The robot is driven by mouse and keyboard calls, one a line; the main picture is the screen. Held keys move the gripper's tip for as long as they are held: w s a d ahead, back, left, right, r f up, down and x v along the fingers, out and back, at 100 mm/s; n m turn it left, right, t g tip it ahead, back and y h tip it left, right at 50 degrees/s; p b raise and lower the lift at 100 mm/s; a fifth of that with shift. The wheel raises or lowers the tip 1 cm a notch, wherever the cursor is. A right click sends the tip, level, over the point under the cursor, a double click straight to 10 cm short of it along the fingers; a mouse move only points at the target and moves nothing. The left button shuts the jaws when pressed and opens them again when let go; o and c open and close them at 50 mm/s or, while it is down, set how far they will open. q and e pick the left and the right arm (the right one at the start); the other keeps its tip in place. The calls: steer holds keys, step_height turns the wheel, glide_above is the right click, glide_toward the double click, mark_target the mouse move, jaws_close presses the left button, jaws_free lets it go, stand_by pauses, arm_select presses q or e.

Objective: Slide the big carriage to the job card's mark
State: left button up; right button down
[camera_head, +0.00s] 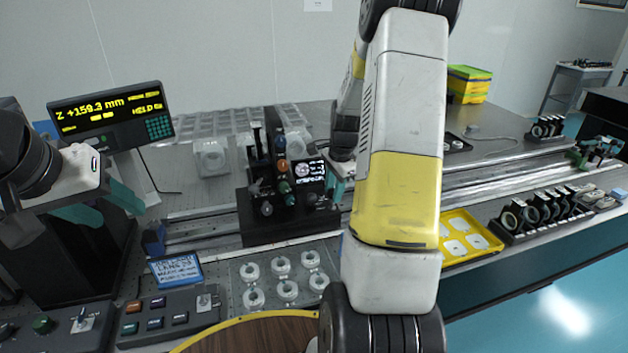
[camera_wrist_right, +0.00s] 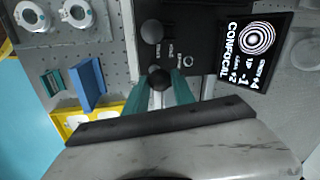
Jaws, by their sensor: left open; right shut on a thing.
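The big carriage (camera_head: 262,228) is a black block with knobs and a small lit screen, sitting on the long rail. It also shows in the right wrist view (camera_wrist_right: 205,68), with its screen reading CONFOCAL. My right gripper (camera_head: 338,183) is at the carriage's right side, its teal fingers shut on a black ball knob (camera_wrist_right: 158,77). My left gripper (camera_head: 103,207) is open and empty at the left, in front of the readout (camera_head: 110,112), which shows Z +159.3 mm and HELD. The blue-edged job card (camera_head: 176,269) stands in front of the rail; its writing is too small to read surely.
Control boxes (camera_head: 168,318) with buttons sit at the front left. Several round white-ringed parts lie on the plate (camera_head: 238,270) before the rail. A yellow tray (camera_head: 470,252) and a rack of lenses (camera_head: 540,213) are at the right. A blue block (camera_head: 153,238) sits at the rail's left end.

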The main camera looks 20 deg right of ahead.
steer(key=shift+d, duration=0.1)
steer(key=c, duration=1.1)
jaws_free()
steer(key=shift+o, duration=0.2)
steer(key=shift+r, duration=0.1)
step_height(320, 180, up, 8)
steer(key=s, duration=0.1)
steer(key=shift+s+f, duration=0.2)
steer(key=s+a+r+n+t, duration=0.2)
steer(key=s+a+r+n, duration=0.7)
steer(key=r, duration=0.3)
steer(key=s+a+r+n+t+y, duration=0.1)
steer(key=s+a+r+n+t, duration=0.1)
steer(key=s+a+n, duration=0.6)
steer(key=s+r, duration=0.1)
steer(key=s, duration=0.4)
steer(key=shift+s+a+r+y, duration=0.15)
steer(key=shift+s+a+y, duration=0.05)
steer(key=shift+a+y, duration=0.2)
